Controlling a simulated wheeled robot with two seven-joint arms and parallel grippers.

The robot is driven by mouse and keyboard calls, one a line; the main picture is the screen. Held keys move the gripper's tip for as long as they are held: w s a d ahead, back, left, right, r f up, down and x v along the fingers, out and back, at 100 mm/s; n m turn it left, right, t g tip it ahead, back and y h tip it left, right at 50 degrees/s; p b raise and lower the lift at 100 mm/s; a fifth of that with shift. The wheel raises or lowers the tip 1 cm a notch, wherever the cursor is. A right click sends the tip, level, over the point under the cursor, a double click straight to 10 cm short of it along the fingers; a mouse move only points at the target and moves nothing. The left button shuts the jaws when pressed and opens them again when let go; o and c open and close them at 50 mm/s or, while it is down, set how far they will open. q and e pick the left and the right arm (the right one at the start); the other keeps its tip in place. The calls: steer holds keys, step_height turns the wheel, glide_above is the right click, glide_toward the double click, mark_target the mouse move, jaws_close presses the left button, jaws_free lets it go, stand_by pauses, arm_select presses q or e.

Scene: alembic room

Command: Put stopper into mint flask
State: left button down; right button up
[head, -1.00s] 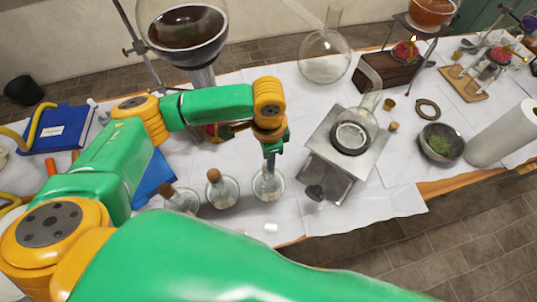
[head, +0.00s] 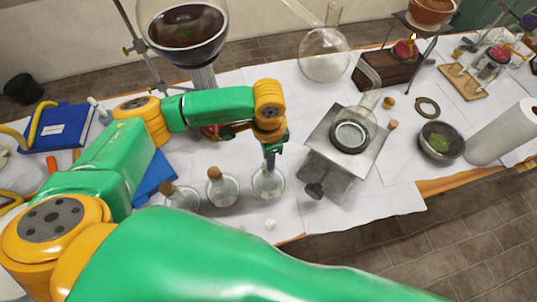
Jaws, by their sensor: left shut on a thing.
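My left gripper (head: 270,158) points down at the mouth of the rightmost of three small clear flasks (head: 268,185) near the table's front edge. Its jaws are shut on the stopper, which is mostly hidden by the fingers; I cannot tell whether it sits in the neck or just above it. The middle flask (head: 222,192) and the left flask (head: 184,200) each have a brown cork in the neck. The tint of the flasks' contents is too faint to tell which is mint. My right gripper is not in view.
A metal stand (head: 345,150) with a glass vessel stands just right of the flasks. A grey bowl (head: 441,142) with green matter and a white paper roll (head: 503,132) are further right. A large round-bottomed vessel (head: 184,28) is behind my arm. A blue book (head: 57,129) lies left.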

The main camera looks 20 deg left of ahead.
arm_select(q)
steer(key=shift+f+p, duration=0.15)
steer(key=shift+p, duration=0.15)
stand_by(0.5)
steer(key=c, duration=0.5)
jaws_free()
steer(key=shift+c, duration=0.2)
steer(key=shift+o, duration=0.2)
steer(key=o, duration=0.4)
steer(key=shift+c, duration=0.2)
